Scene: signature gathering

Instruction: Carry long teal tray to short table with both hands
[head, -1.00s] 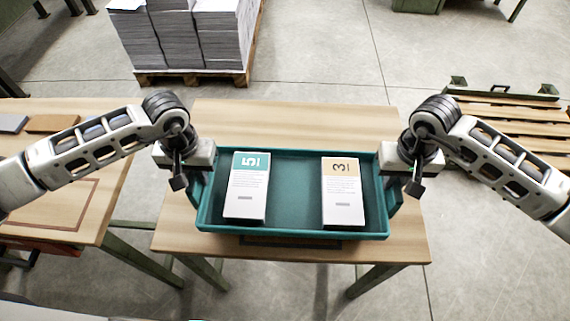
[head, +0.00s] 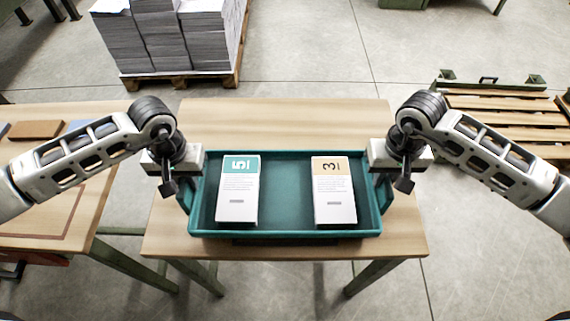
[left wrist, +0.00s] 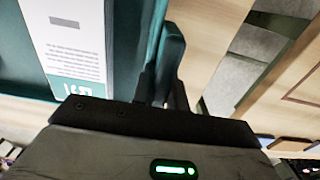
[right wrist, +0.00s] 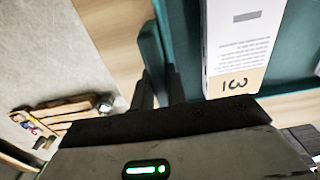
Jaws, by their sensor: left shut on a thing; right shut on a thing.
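The long teal tray (head: 285,233) is in the middle of the head view, over a wooden table (head: 285,120). It looks level; I cannot tell whether it touches the tabletop. Inside lie a white stack with a teal "5" label (head: 238,200) at left and a white stack with an orange "3" label (head: 334,200) at right. My left gripper (head: 185,190) is shut on the tray's left end handle, also seen in the left wrist view (left wrist: 165,85). My right gripper (head: 386,188) is shut on the right end handle, also seen in the right wrist view (right wrist: 155,80). The fingertips are partly hidden.
Another wooden table (head: 75,190) with flat coloured blocks (head: 37,130) stands at left, a gap apart. A pallet of paper stacks (head: 165,40) is on the floor behind. A slatted wooden pallet (head: 500,120) is at right. Concrete floor is open between them.

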